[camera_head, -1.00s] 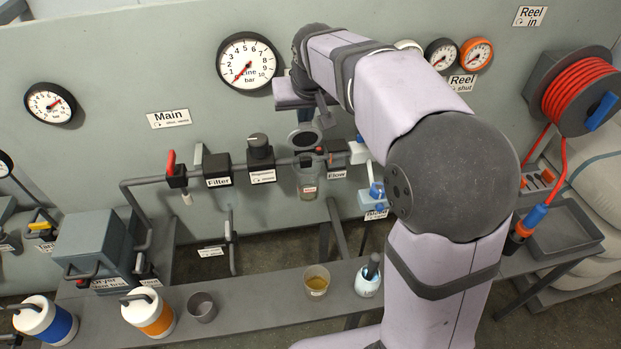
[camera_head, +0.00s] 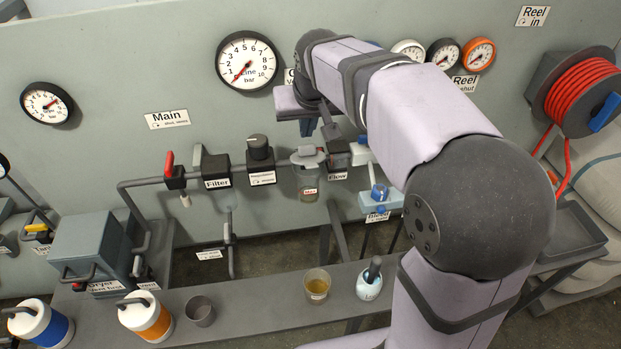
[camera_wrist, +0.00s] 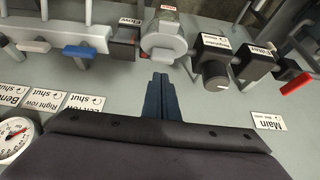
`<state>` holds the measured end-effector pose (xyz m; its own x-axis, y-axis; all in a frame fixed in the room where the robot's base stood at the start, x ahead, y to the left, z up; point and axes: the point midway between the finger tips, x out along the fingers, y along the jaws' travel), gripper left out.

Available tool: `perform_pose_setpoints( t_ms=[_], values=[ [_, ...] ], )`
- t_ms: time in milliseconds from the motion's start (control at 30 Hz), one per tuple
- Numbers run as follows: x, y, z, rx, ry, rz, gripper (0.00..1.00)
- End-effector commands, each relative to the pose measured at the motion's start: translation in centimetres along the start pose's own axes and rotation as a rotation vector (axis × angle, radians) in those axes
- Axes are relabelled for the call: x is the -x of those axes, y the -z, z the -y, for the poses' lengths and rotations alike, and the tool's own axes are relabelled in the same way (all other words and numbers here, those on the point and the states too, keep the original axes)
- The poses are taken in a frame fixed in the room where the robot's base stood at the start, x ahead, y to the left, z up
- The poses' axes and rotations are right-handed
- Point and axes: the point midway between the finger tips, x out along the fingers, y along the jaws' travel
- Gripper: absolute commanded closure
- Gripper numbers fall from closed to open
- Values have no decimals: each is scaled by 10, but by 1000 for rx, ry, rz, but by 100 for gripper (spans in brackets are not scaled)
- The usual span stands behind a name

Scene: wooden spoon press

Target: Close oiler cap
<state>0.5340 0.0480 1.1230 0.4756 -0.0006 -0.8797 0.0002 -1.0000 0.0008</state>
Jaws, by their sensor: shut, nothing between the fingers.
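The oiler (camera_head: 309,183) is a clear bowl with a red-marked label, set in the grey pipe run between the regulator and the block labelled Flow. Its grey cap (camera_head: 308,157) lies across the top of the bowl and looks shut; a small gap cannot be ruled out. In the wrist view the oiler's round grey cap (camera_wrist: 163,42) is just ahead of the fingertips. My gripper (camera_wrist: 160,78) is shut and empty, its dark blue fingers together. In the head view my gripper (camera_head: 327,125) is just above and behind the cap, apart from it as far as I can tell.
The regulator knob (camera_head: 258,146) and Filter block (camera_head: 215,170) stand left of the oiler; the Flow block (camera_head: 337,155) is close on the right. A blue-handled valve (camera_head: 379,192) is lower right. Cups and bottles stand on the bench (camera_head: 245,300) below.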

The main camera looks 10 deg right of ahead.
Motion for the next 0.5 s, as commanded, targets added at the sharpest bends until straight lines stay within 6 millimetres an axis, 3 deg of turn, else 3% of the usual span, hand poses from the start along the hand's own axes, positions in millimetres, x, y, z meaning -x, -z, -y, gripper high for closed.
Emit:
perform_pose_setpoints(
  t_ms=[500],
  values=[
    [34,19,0,-1,1,-5,100]
  ],
)
